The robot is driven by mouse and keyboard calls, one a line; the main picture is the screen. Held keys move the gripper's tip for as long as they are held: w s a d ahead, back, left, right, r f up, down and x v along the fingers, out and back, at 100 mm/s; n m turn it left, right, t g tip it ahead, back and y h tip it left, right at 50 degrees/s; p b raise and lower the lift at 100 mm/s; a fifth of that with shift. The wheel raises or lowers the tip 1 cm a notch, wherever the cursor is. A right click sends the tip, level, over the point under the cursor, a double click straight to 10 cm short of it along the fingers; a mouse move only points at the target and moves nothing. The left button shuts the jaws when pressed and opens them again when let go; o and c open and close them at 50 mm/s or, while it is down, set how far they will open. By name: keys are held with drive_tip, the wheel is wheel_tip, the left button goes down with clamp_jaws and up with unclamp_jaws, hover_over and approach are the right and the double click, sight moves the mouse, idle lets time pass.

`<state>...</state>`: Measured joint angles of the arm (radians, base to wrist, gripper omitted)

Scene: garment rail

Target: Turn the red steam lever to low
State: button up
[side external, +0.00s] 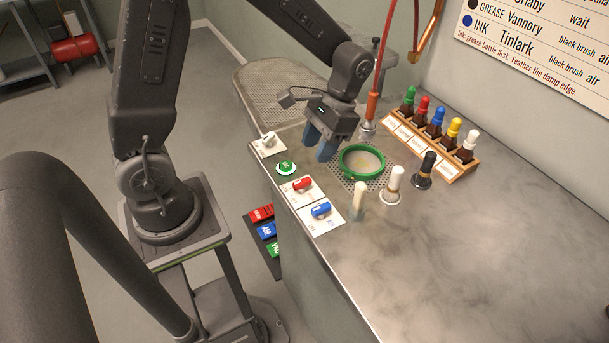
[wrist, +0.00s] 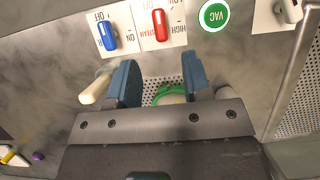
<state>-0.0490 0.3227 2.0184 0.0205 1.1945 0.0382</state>
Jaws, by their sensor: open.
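The red steam lever (side external: 302,184) sits on a white plate at the counter's near left edge, between the green button and the blue lever. In the wrist view the red lever (wrist: 160,25) is at the top, with upside-down LOW and HIGH lettering beside it. I cannot tell surely which setting it is at. My gripper (side external: 322,144) is above the counter, behind the lever and beside the green ring. In the wrist view my gripper (wrist: 159,75) is open, with nothing between its blue fingertips. It is apart from the lever.
Beside the lever are a blue lever (side external: 321,210), a green VAC button (side external: 286,167) and a pale switch (side external: 269,139). A rack of dropper bottles (side external: 448,160) stands behind. The counter's right is clear.

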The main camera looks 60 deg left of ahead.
sight(303, 180)
drive_tip(key=x, duration=0.8)
drive_tip(key=shift+f, duration=0.15)
clamp_jaws()
